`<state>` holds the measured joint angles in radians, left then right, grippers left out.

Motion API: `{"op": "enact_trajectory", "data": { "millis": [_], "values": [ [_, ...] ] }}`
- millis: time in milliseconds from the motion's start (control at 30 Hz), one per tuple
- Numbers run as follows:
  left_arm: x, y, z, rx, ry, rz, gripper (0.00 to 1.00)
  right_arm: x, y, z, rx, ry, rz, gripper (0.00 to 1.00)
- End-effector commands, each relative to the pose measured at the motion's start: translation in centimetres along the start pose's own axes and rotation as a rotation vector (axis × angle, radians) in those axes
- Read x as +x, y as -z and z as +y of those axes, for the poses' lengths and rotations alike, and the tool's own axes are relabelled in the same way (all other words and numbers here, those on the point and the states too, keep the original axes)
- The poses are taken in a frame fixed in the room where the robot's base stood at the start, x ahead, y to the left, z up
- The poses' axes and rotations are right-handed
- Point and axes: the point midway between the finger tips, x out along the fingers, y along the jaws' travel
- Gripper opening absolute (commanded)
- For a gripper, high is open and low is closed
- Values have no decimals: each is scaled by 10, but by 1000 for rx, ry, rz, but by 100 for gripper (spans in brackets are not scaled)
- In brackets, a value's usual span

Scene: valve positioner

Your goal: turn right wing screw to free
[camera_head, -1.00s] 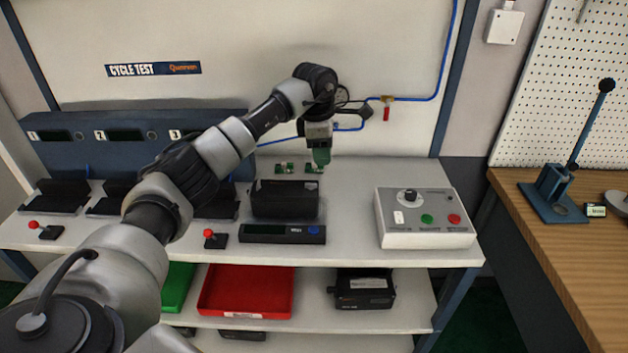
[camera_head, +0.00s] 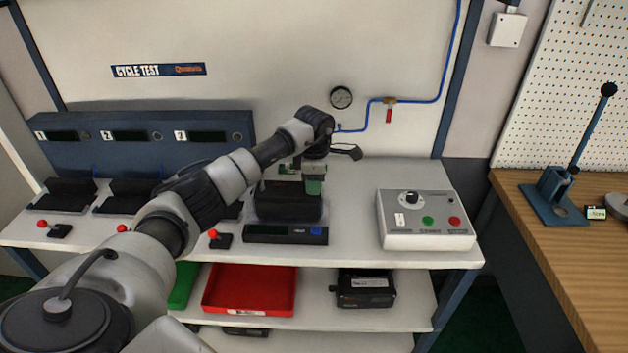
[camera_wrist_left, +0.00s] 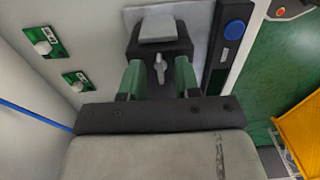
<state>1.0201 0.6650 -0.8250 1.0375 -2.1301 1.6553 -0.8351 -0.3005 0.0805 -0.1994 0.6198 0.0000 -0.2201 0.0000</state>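The black positioner housing (camera_head: 288,203) stands on the white bench; its end also shows in the left wrist view (camera_wrist_left: 181,44), with a grey block on top. One pale wing screw (camera_wrist_left: 160,67) shows at that end in the left wrist view. My left gripper (camera_wrist_left: 159,77) is open, with one green finger on each side of the wing screw and gaps to both. In the head view, my left gripper (camera_head: 314,187) is at the right end of the housing and hides the screw. My right gripper is not in view.
A display bar with a blue button (camera_head: 285,234) lies in front of the housing. A control box (camera_head: 425,240) stands to the right. Small green boards (camera_wrist_left: 44,42) lie behind the housing. A blue air line with a red-handled valve (camera_head: 389,112) runs on the wall.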

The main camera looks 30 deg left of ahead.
Motion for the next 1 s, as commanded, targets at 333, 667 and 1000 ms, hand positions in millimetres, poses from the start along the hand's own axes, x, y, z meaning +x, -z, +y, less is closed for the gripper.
{"op": "enact_trajectory", "data": {
  "millis": [333, 667, 1000],
  "values": [
    [0, 0, 0, 1, 0, -1, 12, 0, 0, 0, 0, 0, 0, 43],
    [0, 0, 0, -3, 0, -1, 0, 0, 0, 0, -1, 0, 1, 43],
    [0, 0, 0, -125, 0, 0, 0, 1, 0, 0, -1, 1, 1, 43]
  ]
}}
